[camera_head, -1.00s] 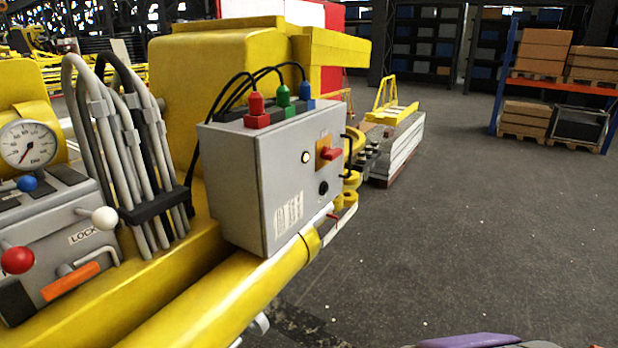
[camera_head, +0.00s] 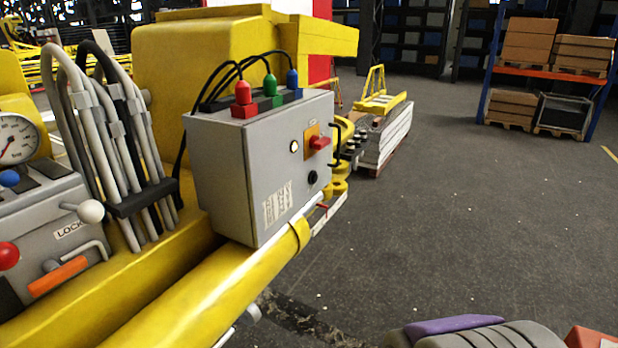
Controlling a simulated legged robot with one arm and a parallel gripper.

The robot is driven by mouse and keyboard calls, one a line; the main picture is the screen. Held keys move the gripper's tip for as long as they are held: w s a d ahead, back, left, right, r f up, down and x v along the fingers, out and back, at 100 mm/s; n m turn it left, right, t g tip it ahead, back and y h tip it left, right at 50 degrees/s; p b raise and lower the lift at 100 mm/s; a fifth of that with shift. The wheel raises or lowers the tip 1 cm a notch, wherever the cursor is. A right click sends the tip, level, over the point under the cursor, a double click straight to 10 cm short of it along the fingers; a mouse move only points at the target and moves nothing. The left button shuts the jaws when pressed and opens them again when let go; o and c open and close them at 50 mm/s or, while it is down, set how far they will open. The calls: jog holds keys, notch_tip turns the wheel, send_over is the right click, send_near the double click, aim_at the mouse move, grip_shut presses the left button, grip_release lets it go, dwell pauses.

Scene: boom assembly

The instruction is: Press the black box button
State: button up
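A grey control box (camera_head: 232,165) is mounted on the yellow boom (camera_head: 215,290). The black round button (camera_head: 312,177) is low on the box's right-hand face. Above it on that face are a red switch (camera_head: 319,142) on an orange plate and a small round white light (camera_head: 294,146). Red, green and blue plugs with black cables sit on top of the box. Grey and purple rounded parts at the bottom right edge may be mine; I cannot tell. My gripper is not in view, and nothing touches the button.
Left of the box are grey hoses (camera_head: 112,150), a lever panel with a white knob (camera_head: 90,211) and a red knob, and a gauge (camera_head: 14,140). The floor to the right (camera_head: 470,230) is mostly clear. A shelf with brown boxes (camera_head: 528,45) stands at the back right.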

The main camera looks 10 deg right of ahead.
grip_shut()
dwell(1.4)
